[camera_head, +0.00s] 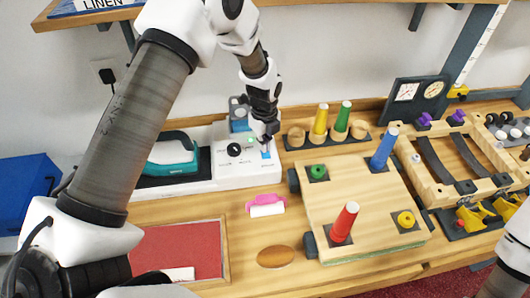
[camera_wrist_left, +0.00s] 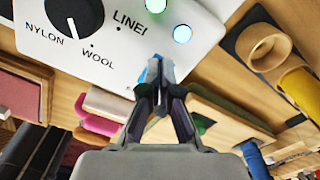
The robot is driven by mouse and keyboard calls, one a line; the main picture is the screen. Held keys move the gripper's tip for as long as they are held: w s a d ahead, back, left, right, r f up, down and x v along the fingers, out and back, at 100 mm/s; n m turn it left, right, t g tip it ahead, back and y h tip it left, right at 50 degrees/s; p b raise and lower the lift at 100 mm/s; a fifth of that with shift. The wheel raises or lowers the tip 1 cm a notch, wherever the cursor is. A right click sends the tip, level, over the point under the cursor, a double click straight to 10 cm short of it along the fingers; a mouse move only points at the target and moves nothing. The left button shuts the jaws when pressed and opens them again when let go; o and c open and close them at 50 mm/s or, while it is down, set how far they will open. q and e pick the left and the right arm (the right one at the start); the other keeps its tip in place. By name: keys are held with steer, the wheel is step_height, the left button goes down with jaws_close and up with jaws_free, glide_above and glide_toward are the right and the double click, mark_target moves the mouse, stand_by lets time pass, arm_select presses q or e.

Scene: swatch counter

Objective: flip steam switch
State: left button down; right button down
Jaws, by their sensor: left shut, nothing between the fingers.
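The white iron-station panel (camera_head: 228,177) stands at the back left of the counter. It carries a black dial (camera_head: 234,149) and a small blue switch (camera_head: 267,154). In the left wrist view the panel (camera_wrist_left: 110,65) shows the dial (camera_wrist_left: 74,14) with fabric names, a green light (camera_wrist_left: 155,5) and a cyan light (camera_wrist_left: 182,34). My left gripper (camera_head: 267,140) is shut and empty, pointing down just above the switch. In the wrist view its fingertips (camera_wrist_left: 160,70) partly hide the blue switch (camera_wrist_left: 147,74); I cannot tell whether they touch it.
A teal iron (camera_head: 172,155) rests left of the panel. A wooden board with coloured pegs (camera_head: 365,195) lies to the right, and a rack of spools (camera_head: 325,138) stands behind it. A pink-and-white roller (camera_head: 266,205) and a red framed pad (camera_head: 185,250) lie in front.

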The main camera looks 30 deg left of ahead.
arm_select(q)
steer(key=shift+w+r+p, duration=0.1)
steer(key=shift+r+p, duration=2.4)
steer(key=shift+r, duration=0.95)
steer(key=shift+f, duration=0.1)
